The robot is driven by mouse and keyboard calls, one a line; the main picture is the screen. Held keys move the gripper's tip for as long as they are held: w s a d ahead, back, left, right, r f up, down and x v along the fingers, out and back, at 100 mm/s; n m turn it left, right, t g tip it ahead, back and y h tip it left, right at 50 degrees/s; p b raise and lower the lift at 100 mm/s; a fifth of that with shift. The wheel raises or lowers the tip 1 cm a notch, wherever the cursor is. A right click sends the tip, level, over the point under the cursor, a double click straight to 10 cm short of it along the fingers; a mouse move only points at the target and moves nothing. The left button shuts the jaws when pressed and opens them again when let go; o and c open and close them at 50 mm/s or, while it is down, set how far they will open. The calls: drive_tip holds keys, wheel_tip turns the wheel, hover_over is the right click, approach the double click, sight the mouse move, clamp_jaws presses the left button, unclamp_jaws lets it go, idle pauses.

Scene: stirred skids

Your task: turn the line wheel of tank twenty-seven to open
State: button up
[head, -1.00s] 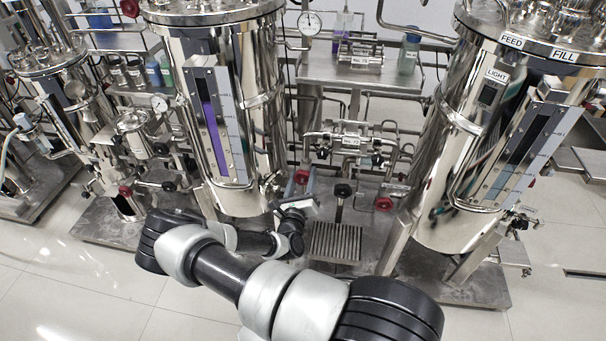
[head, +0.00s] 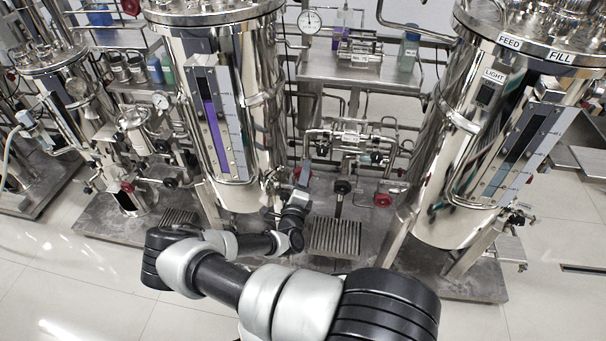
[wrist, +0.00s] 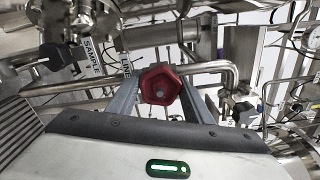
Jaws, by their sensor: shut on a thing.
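A red hand wheel (wrist: 160,84) with a grey hub is between the two fingers of my gripper (wrist: 160,90) in the wrist view. The fingers are shut on its sides. A tag reading LINE (wrist: 126,66) hangs just left of the wheel, and a tag reading SAMPLE (wrist: 94,58) is farther left. In the head view my gripper (head: 300,182) is at the low piping, right of the foot of the tank with the purple level gauge (head: 213,130). The wheel is mostly hidden there. I cannot read a tank number.
A black knob (wrist: 54,58) is left of the wheel in the wrist view. Another red wheel (head: 382,200) and a black knob (head: 342,187) are to the right in the head view. A large tank (head: 440,190) stands at right. Open floor (head: 80,290) lies in front.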

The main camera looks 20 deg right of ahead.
drive_tip(key=shift+n, duration=0.4)
drive_tip(key=o, duration=1)
drive_tip(key=p+v, duration=0.2)
drive_tip(key=v, duration=1.5)
drive_tip(key=shift+s+a, duration=0.15)
drive_tip(key=shift+s, duration=0.05)
drive_tip(key=shift+r, duration=0.1)
